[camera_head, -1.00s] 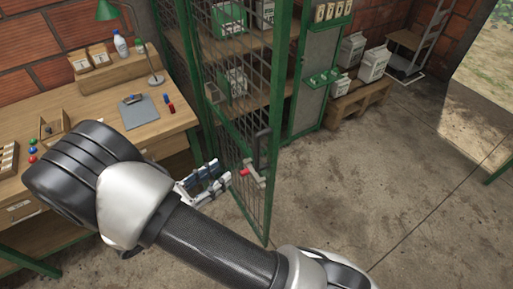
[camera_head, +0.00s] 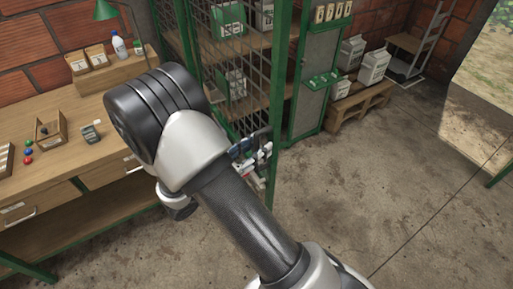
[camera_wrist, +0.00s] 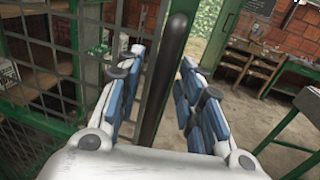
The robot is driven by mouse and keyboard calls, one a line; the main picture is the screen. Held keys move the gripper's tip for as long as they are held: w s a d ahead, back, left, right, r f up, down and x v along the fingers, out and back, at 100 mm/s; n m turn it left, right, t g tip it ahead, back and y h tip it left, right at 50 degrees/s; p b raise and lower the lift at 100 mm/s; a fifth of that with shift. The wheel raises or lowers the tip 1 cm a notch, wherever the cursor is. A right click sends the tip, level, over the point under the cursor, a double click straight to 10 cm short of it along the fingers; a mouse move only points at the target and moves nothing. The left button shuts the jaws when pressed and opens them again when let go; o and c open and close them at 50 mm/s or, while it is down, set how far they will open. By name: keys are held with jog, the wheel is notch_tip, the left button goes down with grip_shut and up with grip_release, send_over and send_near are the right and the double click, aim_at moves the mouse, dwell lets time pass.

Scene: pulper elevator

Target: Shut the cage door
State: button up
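The cage door (camera_head: 238,85) is a green-framed mesh panel. It stands swung out in front of the cage's shelves, and my arm covers its lower part. A dark upright handle bar (camera_wrist: 172,62) shows in the wrist view beside the door's green edge. My gripper (camera_head: 256,158) is at the door's free edge, partly hidden by my arm. In the wrist view my gripper (camera_wrist: 160,100) has its blue-padded fingers apart, one on each side of the bar. Gaps show between pads and bar, so it is around the bar without a visible grip. Door mesh (camera_wrist: 35,100) fills the left there.
A wooden workbench (camera_head: 100,180) with small boxes, a bottle and a green lamp stands at left. The concrete floor (camera_head: 370,180) at right is clear.

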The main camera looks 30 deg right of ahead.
jog(key=shift+c, duration=0.4)
grip_shut()
